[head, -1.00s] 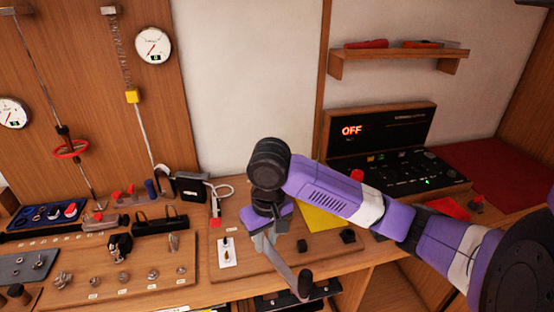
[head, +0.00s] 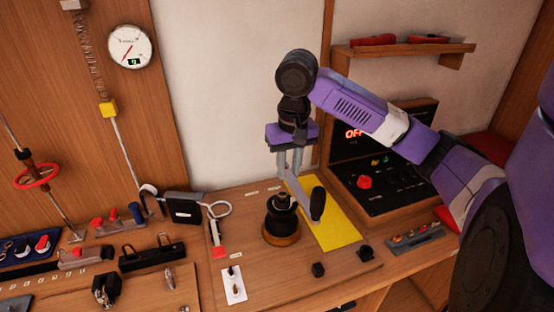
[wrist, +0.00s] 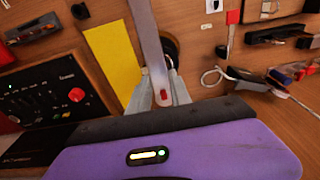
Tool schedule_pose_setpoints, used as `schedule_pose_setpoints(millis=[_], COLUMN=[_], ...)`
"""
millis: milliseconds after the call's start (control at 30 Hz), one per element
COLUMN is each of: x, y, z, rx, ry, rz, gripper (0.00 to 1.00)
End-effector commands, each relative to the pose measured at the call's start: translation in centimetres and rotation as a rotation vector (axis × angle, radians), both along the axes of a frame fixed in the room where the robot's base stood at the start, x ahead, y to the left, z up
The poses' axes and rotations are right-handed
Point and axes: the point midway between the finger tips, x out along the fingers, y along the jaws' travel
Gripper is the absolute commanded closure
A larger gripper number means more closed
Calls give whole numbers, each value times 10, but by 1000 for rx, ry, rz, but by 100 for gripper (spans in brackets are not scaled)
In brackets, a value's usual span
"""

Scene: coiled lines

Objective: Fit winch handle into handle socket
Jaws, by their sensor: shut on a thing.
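The winch handle, a flat grey bar (head: 300,196) with a black grip (head: 317,204) at one end, is held in my gripper (head: 290,168). In the wrist view the bar (wrist: 146,35) runs up from between the fingers (wrist: 160,88), with a small red mark at its near end. The winch (head: 281,222), a black drum on a brown base, stands upright on the bench, just below and beside the handle. Its top (head: 283,199), where the socket would be, is too small to make out. In the wrist view the winch (wrist: 171,46) is partly hidden behind the bar.
A yellow sheet (head: 335,228) lies right of the winch. The control panel (head: 375,181) reading OFF stands behind my arm. A black box with a looped line (head: 185,208) lies to the left.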

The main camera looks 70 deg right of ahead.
Motion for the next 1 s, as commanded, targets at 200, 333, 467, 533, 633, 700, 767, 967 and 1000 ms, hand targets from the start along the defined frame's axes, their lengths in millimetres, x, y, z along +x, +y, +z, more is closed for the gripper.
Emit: schedule_pose_setpoints(millis=[200,333,467,533,633,700,767,967,1000], x=[0,0,0,0,0,0,0,0,0], y=[0,0,0,0,-1,0,0,0,0], z=[-7,-15,-27,-34,-43,-47,-52,-59,-60], rx=[-1,-1,-1,-1,-2,0,2,-1,-1], ry=[0,-1,1,2,-1,-1,-1,-1,-1], rz=[0,0,0,0,-1,-1,0,1,1], gripper=[100,100,100,100,100,100,100,100,100])
